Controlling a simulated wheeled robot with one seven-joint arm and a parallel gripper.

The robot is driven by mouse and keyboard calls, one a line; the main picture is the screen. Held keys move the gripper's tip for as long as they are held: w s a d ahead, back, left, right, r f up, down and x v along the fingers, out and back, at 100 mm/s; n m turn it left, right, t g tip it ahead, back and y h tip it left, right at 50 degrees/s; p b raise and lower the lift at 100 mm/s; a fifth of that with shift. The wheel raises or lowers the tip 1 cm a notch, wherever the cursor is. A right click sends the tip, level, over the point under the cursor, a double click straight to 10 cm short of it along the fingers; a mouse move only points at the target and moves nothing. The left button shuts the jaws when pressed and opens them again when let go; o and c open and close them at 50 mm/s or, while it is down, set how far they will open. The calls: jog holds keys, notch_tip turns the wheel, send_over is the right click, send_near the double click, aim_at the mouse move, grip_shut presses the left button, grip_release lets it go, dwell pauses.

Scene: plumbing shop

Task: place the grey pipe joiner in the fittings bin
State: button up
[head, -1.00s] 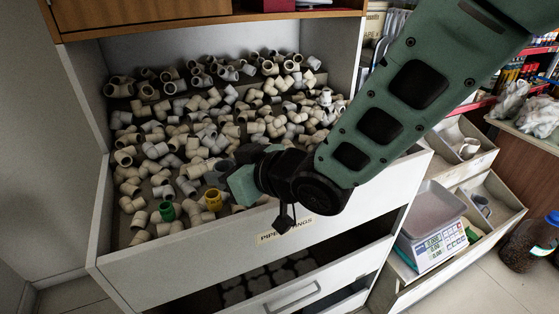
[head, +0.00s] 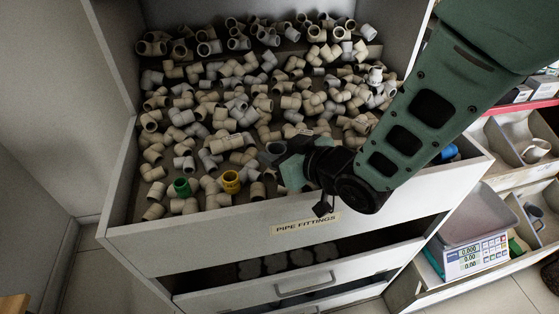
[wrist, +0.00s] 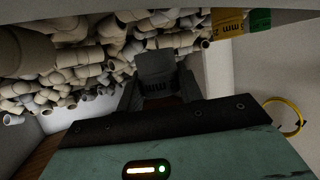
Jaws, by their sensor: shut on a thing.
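The fittings bin is a white drawer (head: 185,248) labelled PIPE FITTINGS, pulled open and full of pale and grey fittings. My gripper (head: 276,154) is over its front part, near the front panel. It is shut on the grey pipe joiner (wrist: 155,72), which shows between the fingers in the wrist view. In the head view the joiner is small and partly hidden by the gripper. I cannot tell whether it touches the fittings below. A yellow fitting (head: 231,182) and a green fitting (head: 181,187) lie at the front left of the bin.
A lower drawer (head: 310,287) stands partly open beneath the bin. Tall cabinet sides (head: 112,60) enclose the bin's back and left. A weighing scale (head: 475,235) and open shelf bins (head: 530,150) stand to the right. A yellow ring (wrist: 298,122) shows at the wrist view's right.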

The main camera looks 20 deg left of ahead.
jog(key=shift+f, duration=1.75)
jog(key=shift+f, duration=0.2)
jog(key=o, duration=1)
jog(key=shift+r, duration=0.15)
jog(key=shift+d+r, duration=0.1)
jog(key=b+v, duration=0.2)
jog(key=v, duration=1)
